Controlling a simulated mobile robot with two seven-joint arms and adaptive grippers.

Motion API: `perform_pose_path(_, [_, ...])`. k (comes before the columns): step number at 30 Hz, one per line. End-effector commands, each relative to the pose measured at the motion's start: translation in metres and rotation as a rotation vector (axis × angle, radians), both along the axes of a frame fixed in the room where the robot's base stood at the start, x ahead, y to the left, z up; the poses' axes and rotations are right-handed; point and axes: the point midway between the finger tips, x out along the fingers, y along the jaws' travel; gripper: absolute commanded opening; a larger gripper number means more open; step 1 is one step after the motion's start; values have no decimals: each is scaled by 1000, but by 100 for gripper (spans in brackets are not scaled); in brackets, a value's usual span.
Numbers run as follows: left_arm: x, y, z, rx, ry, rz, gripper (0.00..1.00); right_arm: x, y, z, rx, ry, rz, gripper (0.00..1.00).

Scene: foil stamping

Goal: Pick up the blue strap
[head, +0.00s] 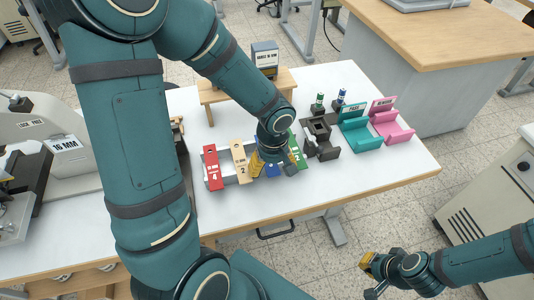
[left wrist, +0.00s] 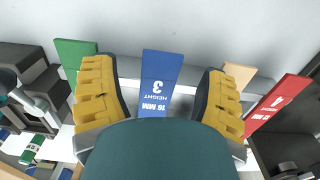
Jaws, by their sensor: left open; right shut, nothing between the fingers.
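The blue strap (left wrist: 160,72), marked 3, HEIGHT and 16 MM, stands in a row of coloured straps on the white table. In the head view the blue strap (head: 272,171) is mostly hidden by my left gripper. My left gripper (head: 271,166) is open over the row. In the left wrist view its yellow-padded fingers (left wrist: 160,85) lie on either side of the blue strap, with gaps between. My right gripper (head: 368,265) is shut and empty, low at the right, away from the table.
A red strap (head: 211,168) and a tan strap (head: 239,160) stand left of the blue one, a green strap (head: 296,152) right. Teal (head: 360,136) and pink (head: 393,127) holders stand further right. A wooden stand (head: 220,95) is behind. The front table strip is clear.

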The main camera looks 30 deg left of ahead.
Motion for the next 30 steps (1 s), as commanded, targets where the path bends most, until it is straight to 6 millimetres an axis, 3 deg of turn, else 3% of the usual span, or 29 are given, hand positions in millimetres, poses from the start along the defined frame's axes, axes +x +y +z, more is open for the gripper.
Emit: perform_pose_path(30, [0, 0, -5, 0, 0, 0, 73, 0, 0, -10, 0, 0, 0, 0])
